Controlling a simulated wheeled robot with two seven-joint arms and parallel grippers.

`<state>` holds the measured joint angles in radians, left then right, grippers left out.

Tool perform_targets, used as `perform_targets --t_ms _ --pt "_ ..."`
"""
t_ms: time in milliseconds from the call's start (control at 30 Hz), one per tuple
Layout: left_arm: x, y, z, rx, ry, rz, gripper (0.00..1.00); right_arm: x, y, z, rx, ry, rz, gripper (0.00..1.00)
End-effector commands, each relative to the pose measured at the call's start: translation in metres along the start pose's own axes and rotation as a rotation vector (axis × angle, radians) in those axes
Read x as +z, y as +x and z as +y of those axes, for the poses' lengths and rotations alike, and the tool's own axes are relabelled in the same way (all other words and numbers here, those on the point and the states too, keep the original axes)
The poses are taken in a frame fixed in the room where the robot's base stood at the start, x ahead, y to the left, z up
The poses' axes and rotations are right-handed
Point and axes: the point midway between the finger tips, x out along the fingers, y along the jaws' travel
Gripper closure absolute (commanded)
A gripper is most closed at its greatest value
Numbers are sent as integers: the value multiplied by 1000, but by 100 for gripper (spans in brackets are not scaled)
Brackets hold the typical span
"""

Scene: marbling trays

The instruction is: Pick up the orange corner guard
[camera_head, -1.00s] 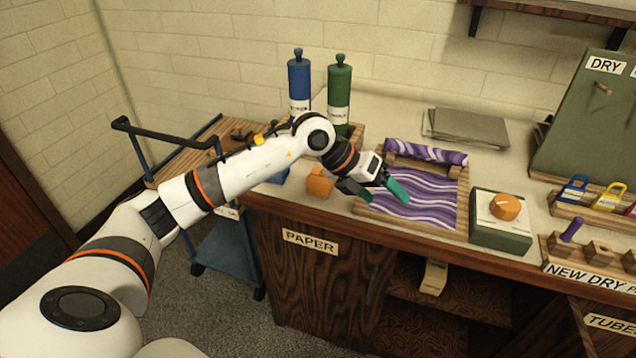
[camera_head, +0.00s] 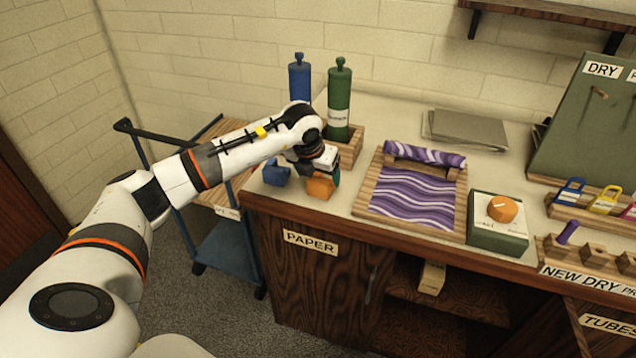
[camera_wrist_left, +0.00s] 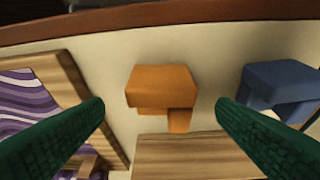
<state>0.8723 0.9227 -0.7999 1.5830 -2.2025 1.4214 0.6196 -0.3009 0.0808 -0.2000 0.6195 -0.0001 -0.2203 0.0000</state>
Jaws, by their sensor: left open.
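The orange corner guard (camera_head: 320,188) sits on the pale counter near its front edge, right of a blue corner guard (camera_head: 277,173). My left gripper (camera_head: 322,178) is above and behind the orange guard, partly hidden by my own wrist. In the left wrist view the orange guard (camera_wrist_left: 163,92) lies between the two spread green fingers (camera_wrist_left: 160,110), which do not touch it. The blue guard (camera_wrist_left: 280,84) shows there beyond the right-hand finger. My right gripper is not in view.
The marbling tray (camera_head: 366,205) with purple swirls stands to the right. A wooden holder (camera_head: 350,150) with a green bottle (camera_head: 339,100) and a blue bottle (camera_head: 299,80) stands behind. A green box with an orange knob (camera_head: 503,208) is farther right.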

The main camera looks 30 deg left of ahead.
Motion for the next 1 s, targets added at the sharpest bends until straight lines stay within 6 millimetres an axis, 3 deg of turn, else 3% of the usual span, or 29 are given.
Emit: perform_targets --t_ms 200,500,567,800,1000 --pt "5 31 -1 1 -2 -3 20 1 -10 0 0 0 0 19" --pt "5 39 -1 1 0 -1 20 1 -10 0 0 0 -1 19" --pt "5 38 -1 1 0 -1 27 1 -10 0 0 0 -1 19" --pt "5 38 -1 1 0 -1 66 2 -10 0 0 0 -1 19" --pt "5 38 -1 1 0 0 68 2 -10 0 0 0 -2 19"
